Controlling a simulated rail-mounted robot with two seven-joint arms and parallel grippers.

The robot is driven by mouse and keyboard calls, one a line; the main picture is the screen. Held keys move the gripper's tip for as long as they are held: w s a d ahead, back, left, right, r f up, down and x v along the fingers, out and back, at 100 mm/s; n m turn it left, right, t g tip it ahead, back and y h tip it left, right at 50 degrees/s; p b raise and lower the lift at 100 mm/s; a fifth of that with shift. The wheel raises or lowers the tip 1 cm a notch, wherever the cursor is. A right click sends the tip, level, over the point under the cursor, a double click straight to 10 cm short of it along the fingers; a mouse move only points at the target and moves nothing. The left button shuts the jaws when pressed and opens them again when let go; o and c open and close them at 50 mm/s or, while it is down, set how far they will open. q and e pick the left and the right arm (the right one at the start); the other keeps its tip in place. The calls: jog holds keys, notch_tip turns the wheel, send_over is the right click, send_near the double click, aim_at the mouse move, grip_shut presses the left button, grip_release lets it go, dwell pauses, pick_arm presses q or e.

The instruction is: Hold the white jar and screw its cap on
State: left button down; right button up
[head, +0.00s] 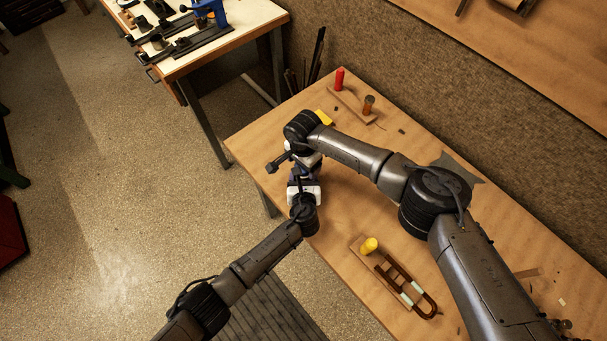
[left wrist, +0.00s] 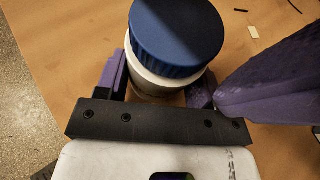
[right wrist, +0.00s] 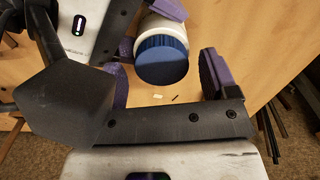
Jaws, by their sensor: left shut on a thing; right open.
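The white jar (left wrist: 150,77) stands between the purple fingers of my left gripper (left wrist: 158,80), which is shut on it. The blue cap (left wrist: 178,38) sits on top of the jar; how far it is threaded cannot be told. In the right wrist view, the cap (right wrist: 161,60) shows between and a little beyond the purple fingers of my right gripper (right wrist: 165,78), with the white jar (right wrist: 164,27) behind it. My right gripper is open, with space on both sides of the cap. In the head view, both grippers meet at the bench's near-left edge, and they hide the jar.
The wooden bench (head: 335,205) carries a wooden block with a yellow-topped tool and a U-shaped tube (head: 425,300) nearer the front. A rack with a red-handled tool (head: 340,79) stands at the back, near a yellow item (head: 324,118). Small scraps lie about.

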jog(key=shift+r, duration=1.85)
jog(key=shift+o, duration=0.3)
jog(key=shift+r+n, duration=1.7)
jog(key=shift+r, duration=0.05)
jog(key=shift+f, duration=4)
jog(key=c, duration=1)
jog(key=shift+m, duration=1.7)
